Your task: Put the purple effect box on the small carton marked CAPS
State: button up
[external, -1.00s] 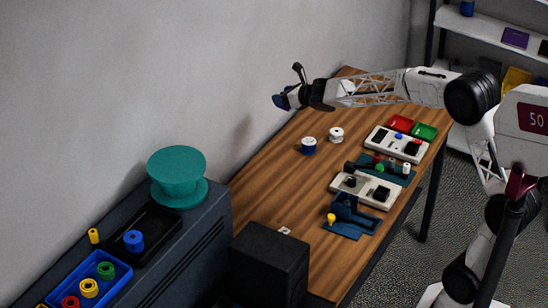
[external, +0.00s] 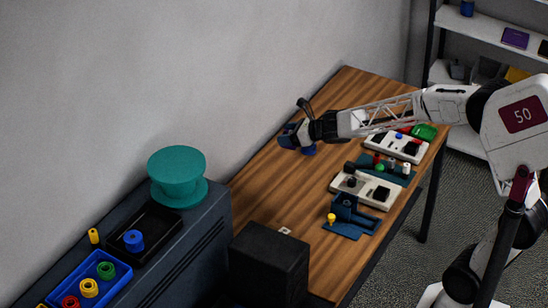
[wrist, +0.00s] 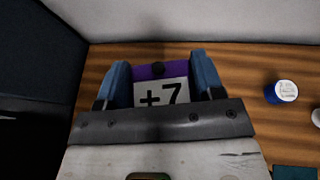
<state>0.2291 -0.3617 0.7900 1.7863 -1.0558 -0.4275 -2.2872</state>
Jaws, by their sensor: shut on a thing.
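The purple effect box (wrist: 158,71), with a black knob and a white label reading "+7", sits between the blue fingers of my gripper (wrist: 162,80) in the wrist view. My gripper is shut on it. In the external view my gripper (external: 292,136) is over the far-left edge of the wooden table, near the wall; the box is hardly distinguishable there. I cannot make out a carton marked CAPS in either view.
A blue spool with a white top (wrist: 285,92) is right of my gripper. Pedals (external: 366,190) and a blue stand (external: 350,219) line the table's right side. A black box (external: 268,262) and dark cabinet (external: 208,235) stand at the near end. The table's left-middle is clear.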

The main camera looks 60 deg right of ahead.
jog(key=s+a+f+n+g+y, duration=0.1)
jog(key=s+a+f+n+y, duration=0.2)
jog(key=s+a, duration=0.7)
jog(key=s+a+f+n+g+y, duration=0.2)
jog(key=s+a+f+n+y, duration=0.2)
jog(key=s+a+f, duration=0.4)
jog(key=s+a, duration=0.2)
jog(key=s, duration=0.5)
jog(key=shift+a+f+g, duration=0.2)
jog(key=shift+f+g, duration=0.1)
jog(key=shift+w, duration=0.15)
send_over(276, 225)
jog(key=s+a, duration=0.2)
jog(key=a, duration=0.1)
jog(key=shift+w+a+f, duration=0.1)
jog(key=shift+a+f, duration=0.1)
jog(key=shift+f, duration=0.6)
jog(key=shift+f, duration=1.7)
jog(key=shift+f, duration=0.15)
